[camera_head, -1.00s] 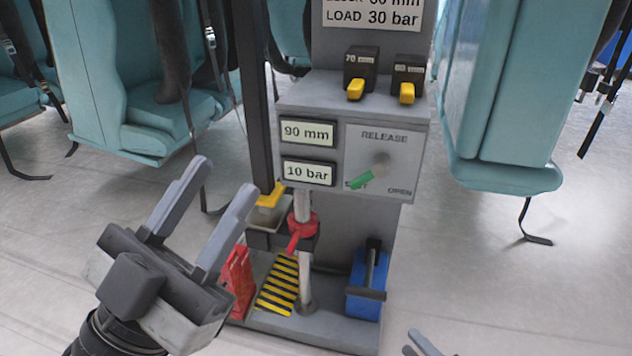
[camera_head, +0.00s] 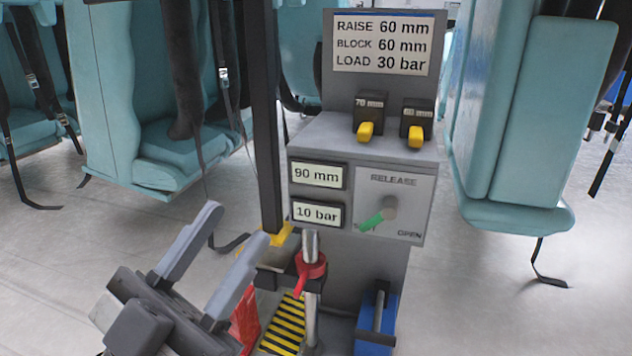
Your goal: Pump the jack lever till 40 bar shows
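The grey jack stand has a gauge panel reading 90 mm (camera_head: 317,175) and 10 bar (camera_head: 317,214). A blue unit with a dark upright handle (camera_head: 379,310), which looks like the jack pump and its lever, stands low at the right of the stand; its lower part is cut off by the frame edge. The green release knob (camera_head: 372,222) sits beside the SET end of its plate, whose other end reads OPEN. My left gripper (camera_head: 237,224) is open and empty, at the lower left, apart from the blue unit. My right gripper is out of view.
A sign (camera_head: 382,44) reads RAISE 60 mm, BLOCK 60 mm, LOAD 30 bar. Two black blocks with yellow tabs (camera_head: 370,117) sit on the shelf. A red collar (camera_head: 310,270) rings the metal rod. A dark upright bar (camera_head: 265,130) stands left. Teal seats (camera_head: 515,120) flank the stand.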

